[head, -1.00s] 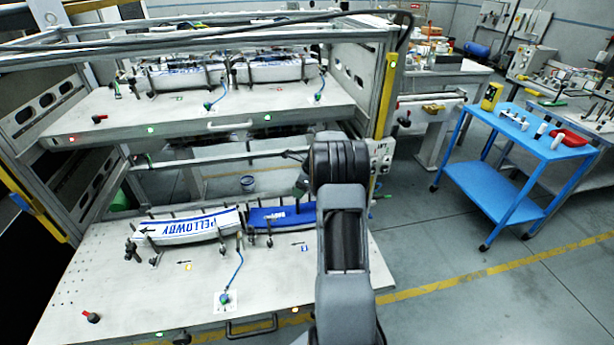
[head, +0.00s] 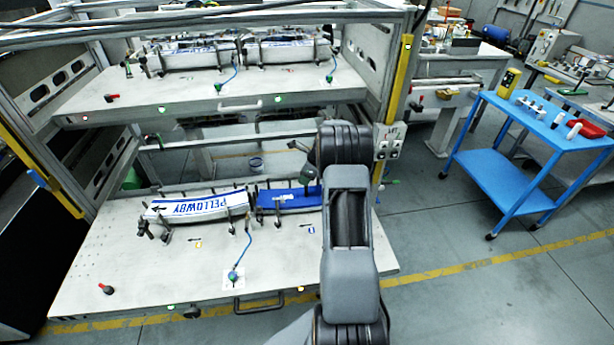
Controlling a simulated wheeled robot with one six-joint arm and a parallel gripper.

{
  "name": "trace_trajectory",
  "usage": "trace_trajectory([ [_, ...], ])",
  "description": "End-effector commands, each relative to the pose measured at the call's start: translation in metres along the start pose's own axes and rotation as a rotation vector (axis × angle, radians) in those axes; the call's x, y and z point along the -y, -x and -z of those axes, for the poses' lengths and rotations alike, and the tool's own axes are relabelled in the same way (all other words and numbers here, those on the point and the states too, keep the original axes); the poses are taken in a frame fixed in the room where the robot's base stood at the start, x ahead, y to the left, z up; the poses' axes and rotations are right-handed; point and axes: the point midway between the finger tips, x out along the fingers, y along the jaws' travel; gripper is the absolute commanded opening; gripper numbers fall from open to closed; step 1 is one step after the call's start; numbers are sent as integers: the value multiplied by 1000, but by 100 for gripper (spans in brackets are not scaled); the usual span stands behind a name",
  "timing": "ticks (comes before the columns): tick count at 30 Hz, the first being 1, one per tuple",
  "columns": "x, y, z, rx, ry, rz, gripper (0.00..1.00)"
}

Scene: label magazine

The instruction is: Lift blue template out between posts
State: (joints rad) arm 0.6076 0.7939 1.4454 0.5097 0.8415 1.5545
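The blue template (head: 284,200) lies on the lower shelf (head: 130,265), among several dark posts (head: 259,213) along its edges. Its right end is hidden behind my arm. A white stack with blue lettering (head: 198,206) lies left of it, also between posts. My arm stands in front of the right part of the shelf.
The upper shelf (head: 210,97) holds more white and blue stacks and overhangs the lower one. A yellow-edged frame upright (head: 398,80) stands right of my arm. A blue cable (head: 243,246) rises from the lower shelf. A blue cart (head: 545,135) stands at right.

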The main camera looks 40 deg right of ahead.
Motion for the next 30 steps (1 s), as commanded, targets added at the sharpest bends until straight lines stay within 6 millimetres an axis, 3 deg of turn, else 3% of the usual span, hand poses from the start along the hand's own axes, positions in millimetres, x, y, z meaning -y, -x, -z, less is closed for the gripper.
trace_trajectory([
  [2,0,0,0,0,0,0,34],
  [12,0,0,0,0,0,-1,1],
  [30,0,23,-10,1,1,1,0],
])
